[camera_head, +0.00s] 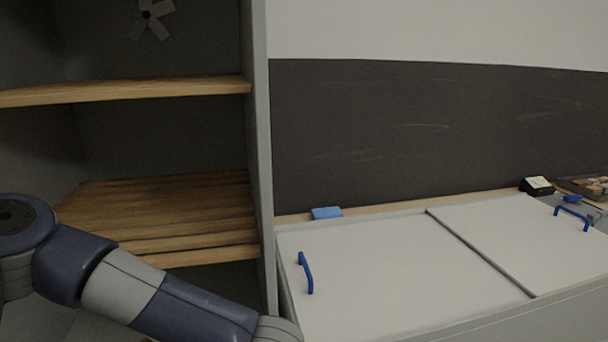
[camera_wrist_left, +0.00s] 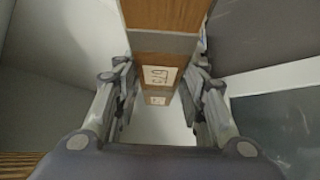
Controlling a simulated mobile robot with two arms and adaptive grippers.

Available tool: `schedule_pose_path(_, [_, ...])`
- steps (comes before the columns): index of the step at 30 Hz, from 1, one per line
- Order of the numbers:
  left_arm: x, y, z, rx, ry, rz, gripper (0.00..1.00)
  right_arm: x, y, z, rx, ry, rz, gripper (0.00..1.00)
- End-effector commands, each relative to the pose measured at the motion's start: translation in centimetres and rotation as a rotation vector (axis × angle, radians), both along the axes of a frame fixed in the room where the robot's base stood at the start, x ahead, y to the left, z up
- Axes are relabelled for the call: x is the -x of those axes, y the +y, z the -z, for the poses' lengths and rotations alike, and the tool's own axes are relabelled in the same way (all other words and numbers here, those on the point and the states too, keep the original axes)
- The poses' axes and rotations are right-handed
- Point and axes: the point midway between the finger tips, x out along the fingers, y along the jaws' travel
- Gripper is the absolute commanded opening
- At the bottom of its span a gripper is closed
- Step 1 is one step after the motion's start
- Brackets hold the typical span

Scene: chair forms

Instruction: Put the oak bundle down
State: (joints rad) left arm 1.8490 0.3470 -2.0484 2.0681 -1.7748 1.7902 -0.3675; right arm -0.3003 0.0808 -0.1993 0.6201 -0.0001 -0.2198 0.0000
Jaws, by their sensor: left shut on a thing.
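In the left wrist view the oak bundle (camera_wrist_left: 166,14) is a brown wooden piece with a grey band around it. A pale label with dark marks sits on its near part. My left gripper (camera_wrist_left: 164,80) is shut on the bundle, with one finger on each side. The bundle runs up out of the top of that view, so its far end is hidden. In the head view my left arm crosses the lower left, but its gripper and the bundle are out of the picture. My right gripper is in neither view.
A grey cabinet has an upper wooden shelf (camera_head: 150,91) and a lower level of wooden slats (camera_head: 190,212). To its right is a white-lidded unit (camera_head: 390,265) with blue handles (camera_head: 306,273). A blue block (camera_head: 326,213) lies behind it. The lids are clear.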

Motion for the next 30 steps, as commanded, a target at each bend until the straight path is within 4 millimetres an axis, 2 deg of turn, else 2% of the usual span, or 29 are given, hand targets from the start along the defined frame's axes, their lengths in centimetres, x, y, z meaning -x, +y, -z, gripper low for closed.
schedule_pose_path(1, [0.5,0.4,-0.9,-0.003,-0.004,0.050,0.05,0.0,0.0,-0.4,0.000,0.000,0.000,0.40])
schedule_pose_path(8, [2.3,1.1,-2.0,0.000,-0.002,0.180,0.05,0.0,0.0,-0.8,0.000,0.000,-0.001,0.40])
schedule_pose_path(26, [2.7,1.2,-2.0,0.002,-0.002,0.197,0.05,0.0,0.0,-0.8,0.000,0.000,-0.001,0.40])
schedule_pose_path(30, [2.8,1.3,-0.7,-0.002,0.002,0.196,0.05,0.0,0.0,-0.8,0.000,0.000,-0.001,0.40])
